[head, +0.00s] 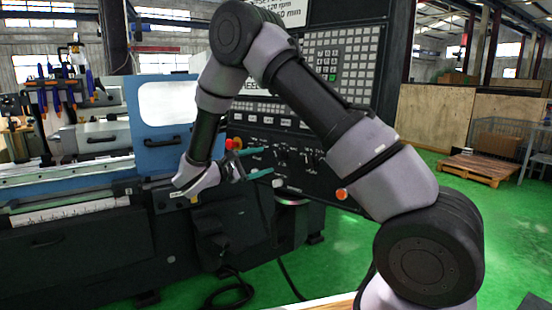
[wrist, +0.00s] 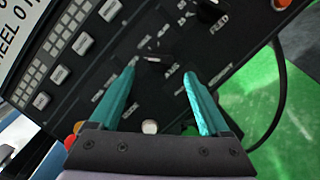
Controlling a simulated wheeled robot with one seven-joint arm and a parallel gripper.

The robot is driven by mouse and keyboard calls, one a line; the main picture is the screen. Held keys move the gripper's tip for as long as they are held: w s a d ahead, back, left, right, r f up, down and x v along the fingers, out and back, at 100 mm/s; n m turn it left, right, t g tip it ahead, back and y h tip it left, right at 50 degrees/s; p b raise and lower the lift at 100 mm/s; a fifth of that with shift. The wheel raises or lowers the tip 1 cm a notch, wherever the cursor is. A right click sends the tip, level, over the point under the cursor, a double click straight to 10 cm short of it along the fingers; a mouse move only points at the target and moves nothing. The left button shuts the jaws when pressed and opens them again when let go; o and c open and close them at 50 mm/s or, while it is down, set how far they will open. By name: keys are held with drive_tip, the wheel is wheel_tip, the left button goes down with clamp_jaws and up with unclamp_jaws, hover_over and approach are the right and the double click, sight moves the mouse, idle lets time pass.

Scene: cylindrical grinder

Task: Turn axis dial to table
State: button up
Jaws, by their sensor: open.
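The black control panel (head: 340,100) carries dark rotary dials on its lower part. In the wrist view, a small dark dial (wrist: 153,61) with tiny markings around it lies just beyond the gap between my fingertips. Another dark dial (wrist: 208,11) is at the top, near a "FEED" label. I cannot read which label belongs to the axis dial or where its pointer stands. My gripper (head: 265,161), with teal fingers, is open and empty in front of the panel's lower left. It also shows in the wrist view (wrist: 160,71), fingers either side of the nearer dial; contact cannot be told.
Red and orange buttons (head: 234,143) sit left of my gripper. An orange button (head: 342,194) is on the panel's lower right. A blue machine door (head: 165,145) stands left. A cable (head: 232,292) lies on the green floor, and a pallet (head: 478,168) stands far right.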

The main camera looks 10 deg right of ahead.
sight(276, 157)
drive_tip(key=x, duration=0.6)
clamp_jaws()
drive_tip(key=m, duration=0.4)
drive_tip(key=shift+r+g, duration=0.15)
drive_tip(key=shift+g, duration=0.25)
drive_tip(key=shift+w+m+g+y, duration=0.1)
drive_tip(key=shift+m+g+y, duration=0.4)
drive_tip(key=shift+m, duration=1.5)
